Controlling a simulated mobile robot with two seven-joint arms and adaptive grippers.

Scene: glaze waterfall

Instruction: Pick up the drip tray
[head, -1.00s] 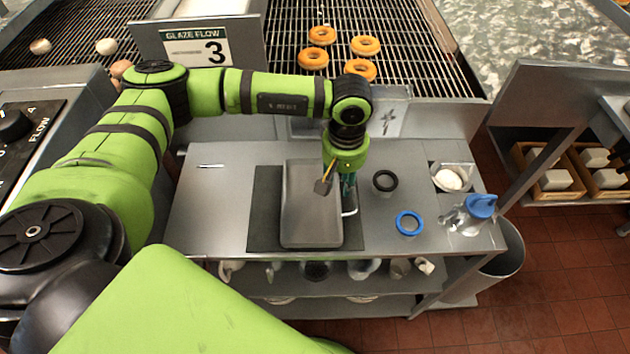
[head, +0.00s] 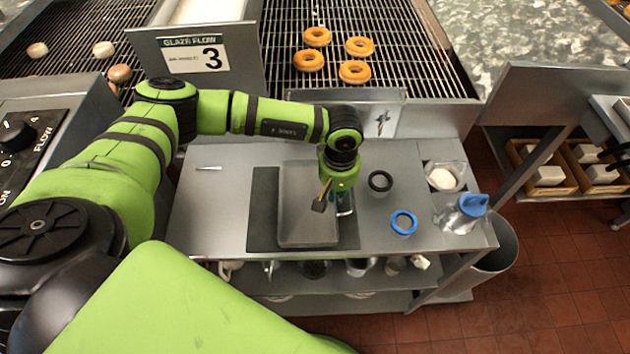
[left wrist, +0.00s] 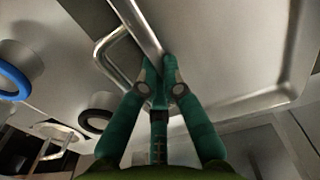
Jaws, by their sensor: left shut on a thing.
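The drip tray (head: 300,222) is a shallow grey metal pan lying over a dark mat (head: 262,222) on the steel table. My left gripper (head: 346,204) is at the tray's right side in the head view, pointing down. In the left wrist view, the green fingers (left wrist: 160,72) are shut on the tray's rim. The tray's inner face (left wrist: 235,50) fills the upper right, and a bent wire handle (left wrist: 106,58) shows just left of the fingers. I cannot tell whether the tray is clear of the mat. My right gripper is not in view.
The fryer-style wire rack (head: 345,25) with doughnuts lies behind.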

